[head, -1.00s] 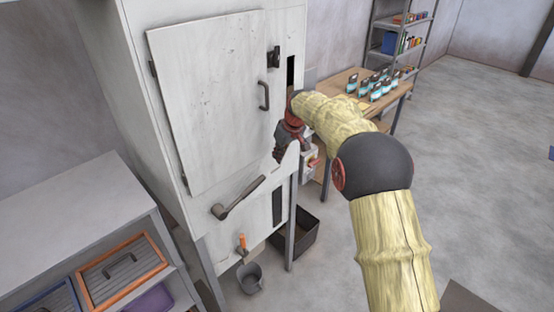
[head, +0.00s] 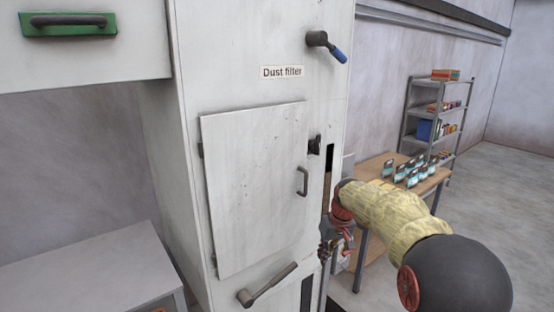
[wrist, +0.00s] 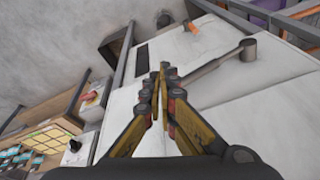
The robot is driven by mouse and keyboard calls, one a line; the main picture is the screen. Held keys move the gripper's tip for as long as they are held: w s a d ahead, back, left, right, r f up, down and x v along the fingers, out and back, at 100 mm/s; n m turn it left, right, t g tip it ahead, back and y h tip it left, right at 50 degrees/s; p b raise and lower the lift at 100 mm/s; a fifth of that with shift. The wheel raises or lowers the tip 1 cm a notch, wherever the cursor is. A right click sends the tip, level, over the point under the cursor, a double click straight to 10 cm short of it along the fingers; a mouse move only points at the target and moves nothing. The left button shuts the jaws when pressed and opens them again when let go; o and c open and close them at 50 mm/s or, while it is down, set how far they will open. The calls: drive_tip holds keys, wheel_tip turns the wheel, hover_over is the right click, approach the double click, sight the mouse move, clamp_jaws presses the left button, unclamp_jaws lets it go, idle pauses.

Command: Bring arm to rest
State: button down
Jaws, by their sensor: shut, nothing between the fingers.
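My arm reaches in from the lower right in the head view, in a pale yellow cover with a dark round joint. My gripper (wrist: 161,75) is in the wrist view with its two yellow and black fingers together and nothing between them. In the head view it is mostly hidden beside the right edge of the cabinet. The white cabinet (head: 255,190), labelled "Dust filter", stands in front of me with its panel door closed. A grey lever (head: 266,285) sits low on its front; in the wrist view the lever (wrist: 215,65) appears just right of the fingertips, apparently apart from them.
A wooden table (head: 373,170) with several small packs stands behind my arm, with a metal shelf (head: 436,108) beyond. A blue-tipped handle (head: 327,45) is high on the cabinet. A grey bench (head: 90,285) stands at lower left. The floor at far right is clear.

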drive_tip(key=s+f+m+t+b, duration=0.1)
drive_tip(key=s+b, duration=0.4)
drive_tip(key=s, duration=0.9)
drive_tip(key=s+d+f+m+t+h+b, duration=0.1)
drive_tip(key=s+f+b, duration=0.3)
drive_tip(key=s, duration=1)
drive_tip(key=s+d+f+m+t+b, duration=0.1)
drive_tip(key=s+f+b, duration=0.2)
drive_tip(key=s+b, duration=0.4)
drive_tip(key=s, duration=0.7)
drive_tip(key=shift+d+h, duration=0.25)
drive_tip(key=shift+h, duration=0.05)
drive_tip(key=shift+s, duration=0.1)
